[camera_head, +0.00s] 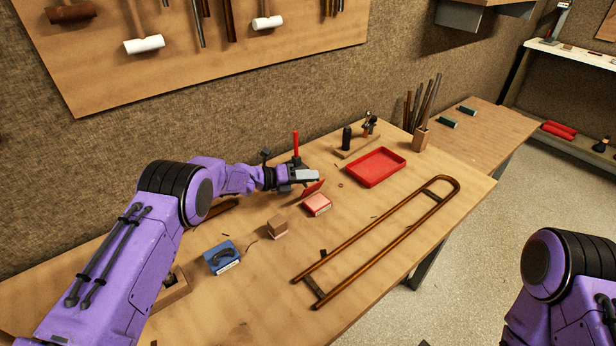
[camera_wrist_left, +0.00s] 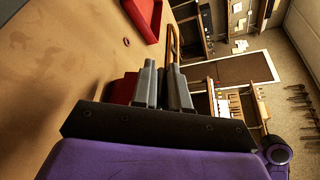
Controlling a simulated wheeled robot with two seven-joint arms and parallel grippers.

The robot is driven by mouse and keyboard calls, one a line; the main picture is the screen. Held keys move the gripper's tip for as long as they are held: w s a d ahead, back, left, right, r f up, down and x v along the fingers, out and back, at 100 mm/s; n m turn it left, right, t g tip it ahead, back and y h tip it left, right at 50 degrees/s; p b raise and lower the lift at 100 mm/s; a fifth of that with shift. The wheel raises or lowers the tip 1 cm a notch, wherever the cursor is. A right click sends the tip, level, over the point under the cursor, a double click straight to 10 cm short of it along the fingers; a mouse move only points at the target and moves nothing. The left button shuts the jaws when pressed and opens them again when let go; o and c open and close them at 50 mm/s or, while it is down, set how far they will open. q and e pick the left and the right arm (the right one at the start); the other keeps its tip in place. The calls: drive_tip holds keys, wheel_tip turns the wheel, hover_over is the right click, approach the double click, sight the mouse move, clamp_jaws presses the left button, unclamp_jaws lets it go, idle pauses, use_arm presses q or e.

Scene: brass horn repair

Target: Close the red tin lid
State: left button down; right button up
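The red tin (camera_head: 317,207) sits on the workbench near the middle, with a pale top face showing. Its red lid (camera_head: 314,188) stands raised at the tin's far edge, tilted up. My left gripper (camera_head: 310,175) is just behind and above the lid; I cannot tell if it touches. In the left wrist view my left gripper's fingers (camera_wrist_left: 162,66) are close together near the middle of the rail, with nothing seen between them. A red surface (camera_wrist_left: 122,89), likely the lid or tin, shows beside them, partly hidden. My right gripper is out of view.
A red tray (camera_head: 376,167) and a long brass slide (camera_head: 375,241) lie to the right. A small wooden block (camera_head: 277,228) and a blue box (camera_head: 222,258) are nearer left. A red upright tool (camera_head: 296,144) stands behind the gripper. Bare bench lies in front of the tin.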

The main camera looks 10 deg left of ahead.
sight(315, 185)
use_arm(q)
drive_tip(key=shift+s+d, duration=0.1)
drive_tip(key=shift+s+d+m+y, duration=0.25)
drive_tip(key=shift+m+y, duration=0.15)
drive_tip(key=shift+m, duration=0.2)
drive_tip(key=shift+s+d+m+y+b, duration=0.2)
drive_tip(key=shift+d+m+y+b, duration=0.1)
drive_tip(key=shift+m+b, duration=0.25)
drive_tip(key=m+b, duration=0.1)
drive_tip(key=s+d+y+b, duration=0.1)
drive_tip(key=b, duration=0.1)
drive_tip(key=shift+d+f+m+t, duration=0.1)
drive_tip(key=shift+f+m+t, duration=0.2)
drive_tip(key=shift+m+t, duration=0.1)
drive_tip(key=shift+s+d+m+y+b, duration=0.25)
drive_tip(key=shift+m+b, duration=0.2)
drive_tip(key=shift+b, duration=0.6)
drive_tip(key=shift+r, duration=0.1)
